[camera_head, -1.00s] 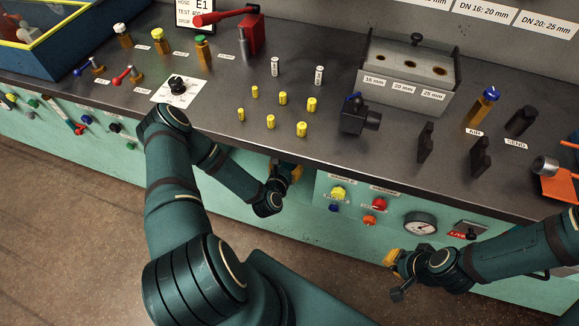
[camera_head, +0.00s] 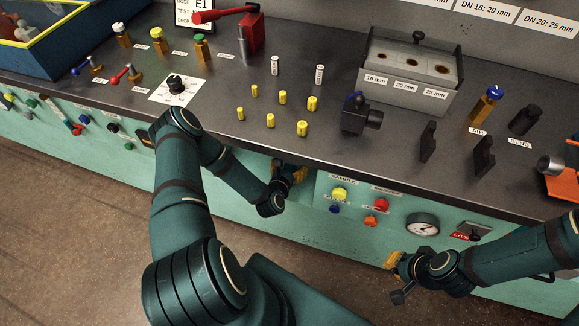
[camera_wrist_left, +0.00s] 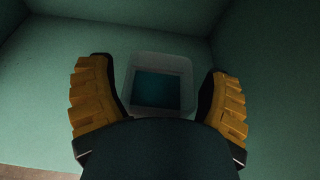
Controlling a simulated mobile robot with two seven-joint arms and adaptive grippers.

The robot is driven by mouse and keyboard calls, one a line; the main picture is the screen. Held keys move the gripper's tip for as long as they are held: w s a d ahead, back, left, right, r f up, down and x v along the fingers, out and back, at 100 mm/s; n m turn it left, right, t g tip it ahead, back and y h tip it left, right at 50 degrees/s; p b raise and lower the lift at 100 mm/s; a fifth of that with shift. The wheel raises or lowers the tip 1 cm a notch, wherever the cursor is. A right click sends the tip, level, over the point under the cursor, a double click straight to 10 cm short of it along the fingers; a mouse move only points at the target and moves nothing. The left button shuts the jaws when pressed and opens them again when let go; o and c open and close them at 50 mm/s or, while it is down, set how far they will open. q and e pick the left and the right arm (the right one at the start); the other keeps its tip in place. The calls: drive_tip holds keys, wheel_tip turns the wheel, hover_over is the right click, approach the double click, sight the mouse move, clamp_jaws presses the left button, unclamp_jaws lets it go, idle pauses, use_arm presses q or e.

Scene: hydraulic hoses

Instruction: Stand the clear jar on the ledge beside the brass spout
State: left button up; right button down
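My left gripper (camera_head: 292,174) is low at the front of the bench, below the worktop edge. In the left wrist view my left gripper (camera_wrist_left: 158,85) is open, its yellow-padded fingers on either side of a squarish, translucent vessel (camera_wrist_left: 183,70), which looks like the clear jar. Narrow dark gaps show between the fingers and its walls; contact is hard to judge in the dim light. My right gripper (camera_head: 396,268) hangs in front of the bench at the right; its opening is unclear. I cannot make out the brass spout or the ledge.
Teal walls (camera_wrist_left: 60,40) surround the vessel closely. Beside my left gripper, the front panel carries a yellow knob (camera_head: 339,193), a red knob (camera_head: 381,204) and a gauge (camera_head: 422,224). Yellow caps (camera_head: 283,97) and a grey block (camera_head: 408,80) stand on the worktop.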

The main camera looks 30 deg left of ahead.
use_arm(q)
drive_tip(key=shift+o, duration=0.7)
drive_tip(key=shift+r, duration=0.15)
drive_tip(key=shift+s+r+p, duration=0.1)
drive_tip(key=shift+r+p, duration=0.05)
drive_tip(key=shift+p, duration=0.15)
drive_tip(key=p+v, duration=0.2)
drive_tip(key=v, duration=0.9)
drive_tip(key=shift+s+d, duration=0.15)
drive_tip(key=shift+s, duration=0.2)
